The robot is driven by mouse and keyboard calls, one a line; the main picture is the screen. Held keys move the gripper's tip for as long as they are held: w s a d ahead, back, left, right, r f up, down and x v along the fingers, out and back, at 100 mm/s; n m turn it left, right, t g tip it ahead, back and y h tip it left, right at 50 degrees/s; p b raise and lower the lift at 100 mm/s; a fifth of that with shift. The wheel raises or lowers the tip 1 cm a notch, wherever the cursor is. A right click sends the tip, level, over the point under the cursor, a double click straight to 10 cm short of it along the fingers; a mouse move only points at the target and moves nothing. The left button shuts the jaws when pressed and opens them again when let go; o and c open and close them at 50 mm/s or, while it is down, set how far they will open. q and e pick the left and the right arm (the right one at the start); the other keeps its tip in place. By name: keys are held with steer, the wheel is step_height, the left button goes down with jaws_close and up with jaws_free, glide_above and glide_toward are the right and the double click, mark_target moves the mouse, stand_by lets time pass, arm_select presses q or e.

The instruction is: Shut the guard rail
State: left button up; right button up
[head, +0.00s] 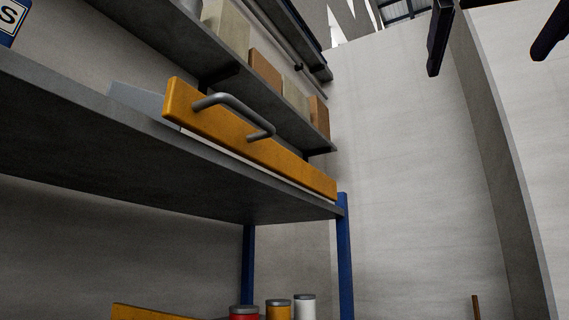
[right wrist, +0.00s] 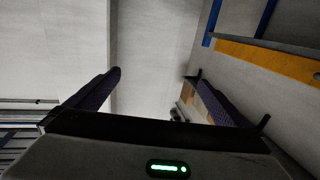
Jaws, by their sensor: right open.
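An orange-yellow bar with a grey bent handle (head: 238,112), which looks like the guard rail (head: 290,163), lies along the front edge of a dark grey shelf (head: 130,165). It slants down to the right in the head view. An orange-yellow bar (right wrist: 270,60) also shows at the upper right of the right wrist view, beside the gripper. My right gripper (head: 485,63) is open and empty at the top right of the head view, apart from the bar and its handle. Its two dark fingers also show in the right wrist view (right wrist: 155,78). My left gripper is not in view.
Blue posts (head: 344,255) carry the shelf. An upper shelf (head: 275,108) holds several blocks. Below stand a red can (head: 244,313), a yellow can (head: 278,310) and a white can (head: 304,308), near another orange-yellow piece (head: 145,312). Open space lies before the pale wall (head: 415,180).

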steer(key=shift+s+d+r, duration=0.1)
steer(key=shift+s+r, duration=0.2)
steer(key=shift+s, duration=0.4)
